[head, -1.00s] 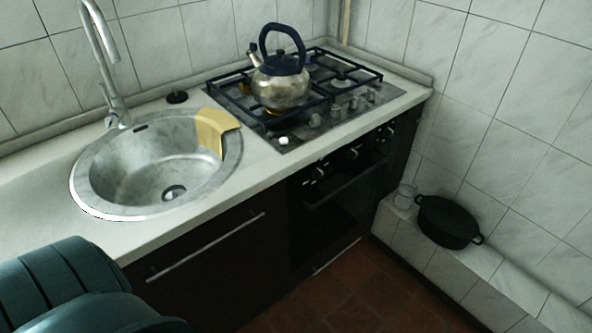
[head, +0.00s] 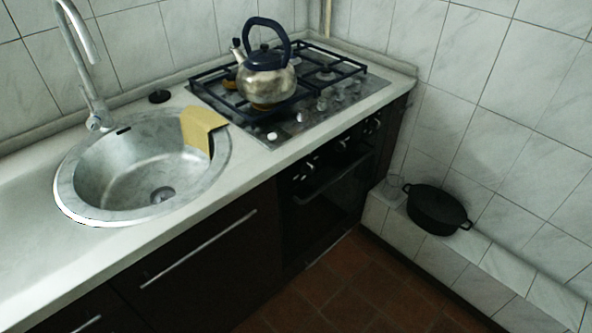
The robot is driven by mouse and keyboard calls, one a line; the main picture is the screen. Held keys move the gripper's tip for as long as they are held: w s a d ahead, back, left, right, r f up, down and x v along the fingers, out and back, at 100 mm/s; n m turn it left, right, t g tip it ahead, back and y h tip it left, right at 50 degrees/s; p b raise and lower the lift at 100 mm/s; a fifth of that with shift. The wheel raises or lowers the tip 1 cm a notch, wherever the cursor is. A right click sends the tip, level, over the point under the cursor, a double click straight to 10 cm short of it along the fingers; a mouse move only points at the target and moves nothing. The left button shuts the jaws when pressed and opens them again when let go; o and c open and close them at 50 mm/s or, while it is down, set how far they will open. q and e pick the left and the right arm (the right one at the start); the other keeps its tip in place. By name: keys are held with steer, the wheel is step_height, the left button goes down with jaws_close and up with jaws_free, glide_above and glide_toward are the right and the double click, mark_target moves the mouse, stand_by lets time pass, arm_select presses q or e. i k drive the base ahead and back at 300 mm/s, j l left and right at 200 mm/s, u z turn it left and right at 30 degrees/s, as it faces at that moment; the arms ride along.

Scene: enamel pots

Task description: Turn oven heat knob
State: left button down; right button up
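The black oven (head: 325,208) is built in under the counter, below the hob. Its heat knobs sit in a row on the front panel above the door handle: one at the left (head: 302,170), one in the middle (head: 343,143) and one at the right (head: 373,124). They are small and dark, so their settings cannot be read. The oven door looks closed. Neither of my grippers is in view.
A kettle (head: 268,80) stands on the gas hob (head: 358,92). The floor (head: 335,285) before the oven looks clear.

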mark_target(307, 168)
steer(key=i+l+u, duration=0.1)
steer(key=i+l, duration=0.15)
steer(key=i+l+u, duration=0.1)
steer(key=i+l, duration=0.15)
steer(key=l, duration=0.2)
steer(key=i+l+u, duration=0.1)
steer(key=i+l, duration=0.15)
steer(key=l, duration=0.15)
steer(key=l+u, duration=0.15)
steer(key=l, duration=0.4)
steer(key=i, duration=0.05)
